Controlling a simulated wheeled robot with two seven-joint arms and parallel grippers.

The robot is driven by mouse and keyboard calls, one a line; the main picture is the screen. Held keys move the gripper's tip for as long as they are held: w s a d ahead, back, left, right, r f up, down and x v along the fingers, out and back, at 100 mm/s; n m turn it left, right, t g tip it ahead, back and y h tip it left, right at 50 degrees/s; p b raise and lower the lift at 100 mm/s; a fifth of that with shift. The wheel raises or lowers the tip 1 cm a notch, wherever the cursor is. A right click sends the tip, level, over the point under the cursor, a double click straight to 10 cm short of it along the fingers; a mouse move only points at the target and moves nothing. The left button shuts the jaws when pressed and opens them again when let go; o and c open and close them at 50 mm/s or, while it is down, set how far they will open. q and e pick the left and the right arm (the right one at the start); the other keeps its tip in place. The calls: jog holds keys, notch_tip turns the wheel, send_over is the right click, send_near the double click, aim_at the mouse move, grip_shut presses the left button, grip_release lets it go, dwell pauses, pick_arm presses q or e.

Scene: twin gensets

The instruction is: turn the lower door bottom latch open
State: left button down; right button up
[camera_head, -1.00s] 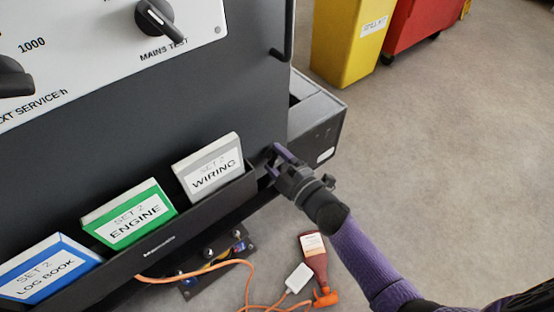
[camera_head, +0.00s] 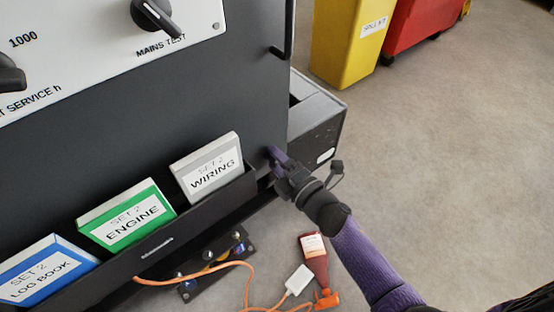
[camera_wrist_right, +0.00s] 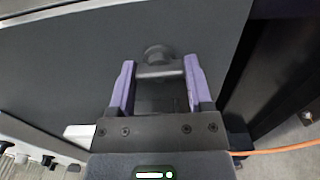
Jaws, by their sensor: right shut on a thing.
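The lower door (camera_head: 235,110) is the dark grey panel that carries the folder rack. Its bottom latch (camera_wrist_right: 158,70), a dark round boss with a crossbar, shows in the right wrist view. The crossbar lies across the picture between the purple fingers of my right gripper (camera_wrist_right: 160,80), which is shut on it. In the head view my right gripper (camera_head: 275,163) is at the lower right corner of the door, and it hides the latch there. My left gripper is not in view.
A rack on the door holds a grey wiring folder (camera_head: 208,168), a green engine folder (camera_head: 127,215) and a blue log book (camera_head: 45,272). An orange cable (camera_head: 215,267) and a red bottle (camera_head: 313,258) lie below. A yellow bin (camera_head: 350,42) stands behind; floor right is clear.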

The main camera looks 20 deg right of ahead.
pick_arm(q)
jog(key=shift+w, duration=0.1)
pick_arm(e)
jog(key=o, duration=1.3)
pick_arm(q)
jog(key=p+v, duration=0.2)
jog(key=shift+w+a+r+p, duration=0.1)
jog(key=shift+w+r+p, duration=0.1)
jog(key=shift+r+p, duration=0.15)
pick_arm(e)
jog(key=v, duration=1)
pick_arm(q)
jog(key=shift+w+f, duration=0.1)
